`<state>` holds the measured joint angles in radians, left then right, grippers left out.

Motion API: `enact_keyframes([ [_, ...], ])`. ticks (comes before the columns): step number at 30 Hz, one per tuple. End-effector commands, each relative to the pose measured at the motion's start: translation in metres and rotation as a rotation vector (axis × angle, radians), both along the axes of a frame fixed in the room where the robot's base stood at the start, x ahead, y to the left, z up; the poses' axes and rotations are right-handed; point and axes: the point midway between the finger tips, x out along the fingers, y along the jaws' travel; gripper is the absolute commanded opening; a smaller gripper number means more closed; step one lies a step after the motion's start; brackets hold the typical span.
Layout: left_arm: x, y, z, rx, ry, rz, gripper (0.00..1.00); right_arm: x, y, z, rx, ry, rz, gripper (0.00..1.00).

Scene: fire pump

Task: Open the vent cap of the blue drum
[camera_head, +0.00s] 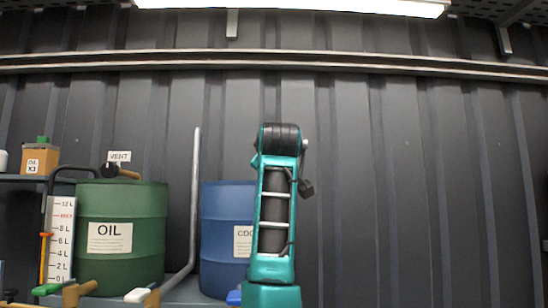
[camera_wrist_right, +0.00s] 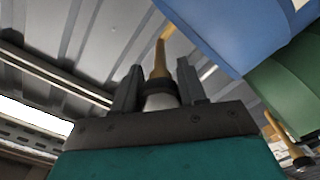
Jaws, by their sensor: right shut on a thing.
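My right gripper is hidden in the head view. My left gripper is in neither view.
A green OIL drum (camera_head: 120,235) stands left of the blue one, with a VENT sign (camera_head: 119,156) and a black cap with tan handle. A grey pipe (camera_head: 193,200) rises between the drums. The right side shows bare wall.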

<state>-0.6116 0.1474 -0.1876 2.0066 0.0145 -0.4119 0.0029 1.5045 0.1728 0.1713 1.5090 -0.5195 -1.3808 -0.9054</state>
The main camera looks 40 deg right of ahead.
Motion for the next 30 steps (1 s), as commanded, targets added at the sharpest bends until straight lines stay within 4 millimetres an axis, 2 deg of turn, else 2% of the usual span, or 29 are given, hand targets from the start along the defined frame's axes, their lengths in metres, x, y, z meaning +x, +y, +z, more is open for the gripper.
enact_keyframes([
  [20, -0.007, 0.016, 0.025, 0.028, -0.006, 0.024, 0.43, 0.000, -0.001, 0.005, -0.493, 0.420, -0.001, 0.11],
  [30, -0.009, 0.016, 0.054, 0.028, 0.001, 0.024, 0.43, 0.000, -0.001, 0.005, -0.710, 0.603, 0.001, 0.11],
])
